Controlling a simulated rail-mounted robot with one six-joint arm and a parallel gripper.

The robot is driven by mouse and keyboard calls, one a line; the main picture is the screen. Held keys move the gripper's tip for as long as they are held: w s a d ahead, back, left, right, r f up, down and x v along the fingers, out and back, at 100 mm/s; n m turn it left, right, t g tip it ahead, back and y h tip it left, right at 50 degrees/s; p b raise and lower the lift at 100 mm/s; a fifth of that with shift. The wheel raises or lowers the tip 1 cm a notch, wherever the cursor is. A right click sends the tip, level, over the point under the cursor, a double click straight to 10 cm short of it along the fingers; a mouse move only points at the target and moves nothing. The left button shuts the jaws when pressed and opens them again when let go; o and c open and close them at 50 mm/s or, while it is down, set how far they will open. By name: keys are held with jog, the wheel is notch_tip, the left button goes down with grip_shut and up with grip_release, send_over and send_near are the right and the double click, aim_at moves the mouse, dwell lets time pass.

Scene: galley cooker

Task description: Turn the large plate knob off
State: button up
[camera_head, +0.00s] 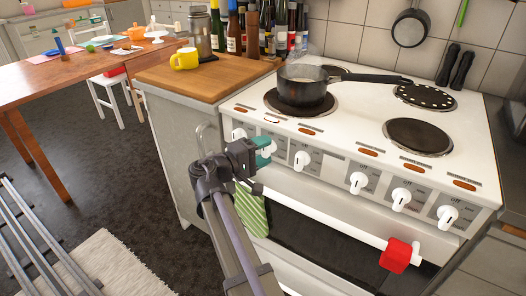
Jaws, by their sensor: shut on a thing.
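The white cooker has a row of several white knobs on its sloping front panel. My gripper (262,153), with teal fingertips, is at the left part of this row. It is shut on a white knob (268,146), the second from the left, which the fingers partly hide. I cannot read its label or tell its exact angle, nor tell from the labels which knob serves the large plate. Another knob (301,160) is just right of the gripper, and one (238,133) is just left of it.
A dark pan (303,88) stands on the front left plate, its handle pointing right. A green striped towel (251,210) and a red cloth (398,256) hang on the front rail.

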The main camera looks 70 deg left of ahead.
jog(key=o, duration=0.9)
jog(key=shift+s, duration=0.1)
jog(key=s, duration=0.3)
jog(key=s+d, duration=0.1)
jog(key=s, duration=0.3)
jog(key=s+d, duration=0.1)
jog(key=s, duration=0.2)
jog(key=shift+s, duration=0.25)
jog(key=shift+w, duration=0.1)
